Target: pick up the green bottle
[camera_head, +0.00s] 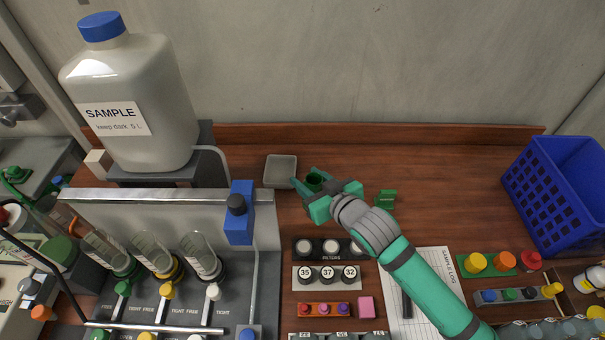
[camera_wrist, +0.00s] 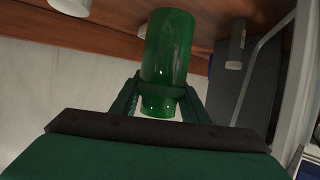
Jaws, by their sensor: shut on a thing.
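The green bottle (camera_wrist: 168,50) is a glossy dark green cylinder between the two fingers of my gripper (camera_wrist: 160,100) in the wrist view. The fingers are shut on it near its narrower end. In the head view my gripper (camera_head: 316,192) is over the back middle of the wooden bench, and the bottle (camera_head: 314,180) shows as a small dark green round shape between the fingers. Its lower part is hidden there. I cannot tell whether the bottle touches the bench.
A grey square dish (camera_head: 281,171) stands just left of my gripper. A small green block (camera_head: 386,199) is to its right. A large sample jug (camera_head: 135,100) stands at the left and a blue basket (camera_head: 560,190) at the right. Racks and small parts fill the front.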

